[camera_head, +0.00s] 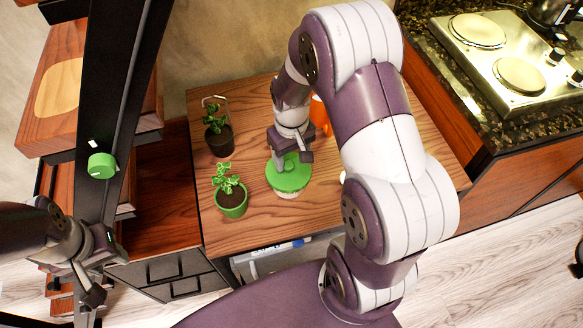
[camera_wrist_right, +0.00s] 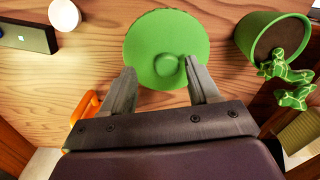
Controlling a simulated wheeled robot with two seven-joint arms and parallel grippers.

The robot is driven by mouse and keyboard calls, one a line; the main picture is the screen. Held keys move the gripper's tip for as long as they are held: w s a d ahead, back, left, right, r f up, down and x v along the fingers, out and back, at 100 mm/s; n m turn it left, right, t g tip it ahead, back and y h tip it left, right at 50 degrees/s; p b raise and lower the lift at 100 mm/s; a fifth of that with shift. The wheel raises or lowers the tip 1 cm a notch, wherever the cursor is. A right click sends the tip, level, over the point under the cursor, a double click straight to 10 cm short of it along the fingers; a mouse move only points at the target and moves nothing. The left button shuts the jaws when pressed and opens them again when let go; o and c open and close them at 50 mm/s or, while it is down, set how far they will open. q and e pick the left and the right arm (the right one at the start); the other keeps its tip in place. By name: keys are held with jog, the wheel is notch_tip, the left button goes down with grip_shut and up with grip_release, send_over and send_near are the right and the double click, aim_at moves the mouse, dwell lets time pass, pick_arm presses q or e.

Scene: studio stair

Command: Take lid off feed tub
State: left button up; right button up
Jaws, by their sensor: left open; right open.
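The feed tub (camera_head: 291,195) stands on the wooden table, with only a pale strip of its side showing. Its round green lid (camera_head: 288,178) sits on top; in the right wrist view the lid (camera_wrist_right: 150,40) shows a raised round knob (camera_wrist_right: 170,65). My right gripper (camera_head: 291,156) is over the lid, pointing down. In the wrist view its open fingers (camera_wrist_right: 160,88) are on either side of the knob, apart from it. My left gripper (camera_head: 104,277) is open and empty at the lower left, away from the tub.
A green-potted plant (camera_head: 232,205) and a dark-potted plant (camera_head: 219,140) stand left of the tub. An orange object (camera_head: 320,115) is behind it, partly hidden by my right arm. A black beam with a green round piece (camera_head: 101,165) rises at left. A stove (camera_head: 510,60) is at right.

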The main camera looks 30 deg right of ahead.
jog(key=shift+w+a+f, duration=0.1)
jog(key=shift+w+f, duration=0.1)
jog(key=shift+f, duration=0.7)
jog(key=shift+s+a+f, duration=0.15)
jog(key=shift+a+f, duration=0.05)
jog(key=shift+s+a+r, duration=0.1)
jog(key=shift+s+a, duration=0.15)
jog(key=shift+a, duration=0.15)
jog(key=shift+w+d, duration=0.1)
jog(key=shift+c, duration=0.6)
jog(key=shift+d, duration=0.2)
jog(key=c, duration=0.5)
jog(key=shift+f, duration=0.2)
jog(key=c, duration=0.5)
pick_arm(q)
jog(key=shift+s+a, duration=0.3)
jog(key=shift+a, duration=0.2)
pick_arm(e)
jog(key=shift+a+r, duration=0.1)
jog(key=shift+r, duration=0.1)
